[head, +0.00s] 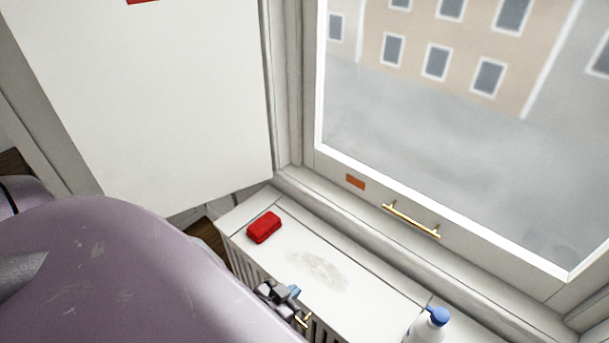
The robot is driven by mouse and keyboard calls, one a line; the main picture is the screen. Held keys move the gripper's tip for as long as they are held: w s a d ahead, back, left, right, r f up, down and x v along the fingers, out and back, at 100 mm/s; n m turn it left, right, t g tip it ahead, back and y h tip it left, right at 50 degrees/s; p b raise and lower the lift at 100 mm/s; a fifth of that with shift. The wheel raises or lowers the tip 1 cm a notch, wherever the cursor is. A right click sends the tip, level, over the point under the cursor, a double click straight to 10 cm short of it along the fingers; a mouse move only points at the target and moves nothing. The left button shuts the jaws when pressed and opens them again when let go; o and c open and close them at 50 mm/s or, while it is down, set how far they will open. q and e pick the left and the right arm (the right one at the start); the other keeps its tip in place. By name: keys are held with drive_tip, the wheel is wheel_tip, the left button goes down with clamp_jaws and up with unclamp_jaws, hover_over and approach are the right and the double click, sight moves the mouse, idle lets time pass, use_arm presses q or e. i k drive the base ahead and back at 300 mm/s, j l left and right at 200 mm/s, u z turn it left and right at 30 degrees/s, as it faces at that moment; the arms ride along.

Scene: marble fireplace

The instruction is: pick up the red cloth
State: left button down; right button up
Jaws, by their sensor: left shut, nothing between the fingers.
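The red cloth (264,227) is a small folded block. It lies near the left end of a white sill (345,262) below the window. My left gripper (292,293) is low in the head view, at the front edge of the sill. It is shut and empty, apart from the cloth, which lies farther back and to the left. My large mauve arm covers the lower left of the view. My right gripper is not in view.
A greyish smudge (320,270) marks the sill right of the cloth. A white bottle with a blue cap (428,325) stands at the lower right. A window with a brass handle (411,219) rises behind. A white panel (140,100) stands at the left.

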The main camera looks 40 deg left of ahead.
sight(259, 230)
drive_tip(key=k+u, duration=0.15)
drive_tip(key=u, duration=0.35)
drive_tip(key=k+l+u, duration=0.1)
drive_tip(key=u, duration=0.4)
drive_tip(key=k+u, duration=0.15)
drive_tip(key=u, duration=0.35)
